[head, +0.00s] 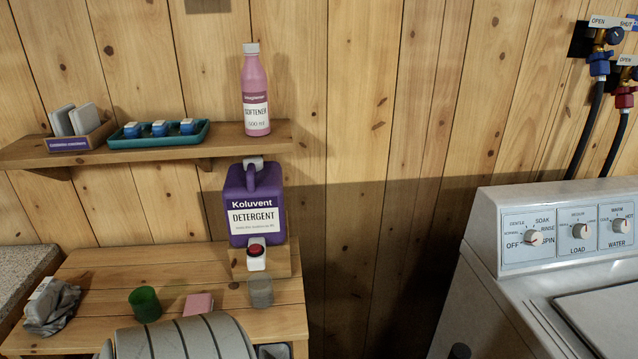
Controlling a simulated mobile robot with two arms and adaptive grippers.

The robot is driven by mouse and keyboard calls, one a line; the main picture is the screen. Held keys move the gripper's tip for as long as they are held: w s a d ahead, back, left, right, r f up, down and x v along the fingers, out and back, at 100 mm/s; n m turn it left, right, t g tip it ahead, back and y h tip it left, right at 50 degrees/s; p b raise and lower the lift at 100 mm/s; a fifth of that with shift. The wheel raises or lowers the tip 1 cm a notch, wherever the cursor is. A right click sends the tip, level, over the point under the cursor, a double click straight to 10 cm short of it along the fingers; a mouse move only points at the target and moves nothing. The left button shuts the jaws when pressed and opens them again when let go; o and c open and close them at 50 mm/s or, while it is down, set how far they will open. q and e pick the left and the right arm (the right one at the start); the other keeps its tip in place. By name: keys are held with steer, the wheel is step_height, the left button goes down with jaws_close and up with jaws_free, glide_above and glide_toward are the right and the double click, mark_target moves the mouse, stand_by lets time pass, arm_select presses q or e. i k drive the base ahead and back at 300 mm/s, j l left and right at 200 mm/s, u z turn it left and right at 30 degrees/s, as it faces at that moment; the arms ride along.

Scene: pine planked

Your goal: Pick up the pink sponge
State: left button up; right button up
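The pink sponge (198,304) is a small pink block. It lies on the wooden table (95,262) at the lower left of the head view, between a green cup (145,304) and a grey translucent cup (260,291). Its lower part is close to a grey, dark-striped rounded shape that covers the table's front; I cannot tell what this shape is. Neither of my grippers can be made out in the head view.
A crumpled grey cloth (52,310) lies left. A wall shelf (200,143) holds a pink softener bottle (256,92) and a teal tray (160,139). A washer (500,207) stands right.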

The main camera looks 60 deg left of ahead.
mark_target(197, 303)
steer(key=u, duration=2.7)
